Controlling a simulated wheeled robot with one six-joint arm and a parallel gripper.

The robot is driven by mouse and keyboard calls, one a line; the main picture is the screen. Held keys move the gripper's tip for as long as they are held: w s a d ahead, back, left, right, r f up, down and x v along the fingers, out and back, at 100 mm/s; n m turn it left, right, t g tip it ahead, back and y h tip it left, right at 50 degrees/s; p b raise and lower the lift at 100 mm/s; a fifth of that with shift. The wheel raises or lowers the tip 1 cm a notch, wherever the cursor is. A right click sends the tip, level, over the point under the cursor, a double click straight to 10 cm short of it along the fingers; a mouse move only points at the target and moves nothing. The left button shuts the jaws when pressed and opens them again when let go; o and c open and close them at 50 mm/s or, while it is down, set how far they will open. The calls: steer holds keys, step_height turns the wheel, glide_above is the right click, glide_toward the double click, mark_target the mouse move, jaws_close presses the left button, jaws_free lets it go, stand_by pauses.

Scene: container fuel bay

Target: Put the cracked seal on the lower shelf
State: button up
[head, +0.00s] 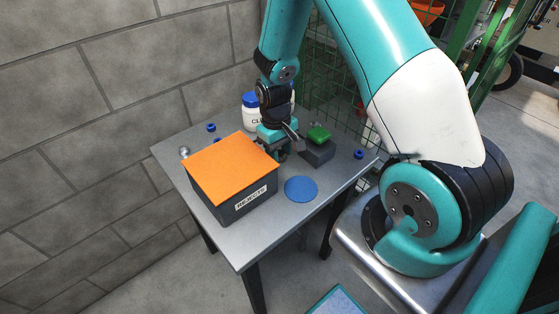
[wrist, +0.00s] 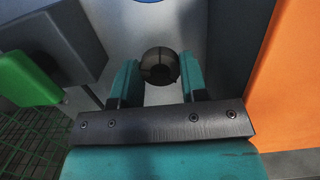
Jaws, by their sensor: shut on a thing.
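My gripper (head: 283,152) is low over the grey table, between the orange-lidded box and a dark block. In the wrist view its two teal fingers (wrist: 159,80) are shut on a small dark round piece, which I take to be the seal (wrist: 160,65). Thin lines show on its face; I cannot tell for sure that they are cracks. In the head view the piece is mostly hidden by the gripper. I cannot make out a lower shelf in either view.
The dark box (head: 236,207) labelled REJECTS has an orange lid (head: 230,168). A dark block (head: 318,153) with a green top (head: 319,134) stands right of my gripper. A blue disc (head: 301,189) lies in front. A white bottle (head: 250,117) stands behind. Small blue pieces (head: 359,154) lie around.

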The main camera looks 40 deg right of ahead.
steer(key=shift+f, duration=2)
steer(key=shift+f, duration=0.15)
steer(key=o, duration=0.9)
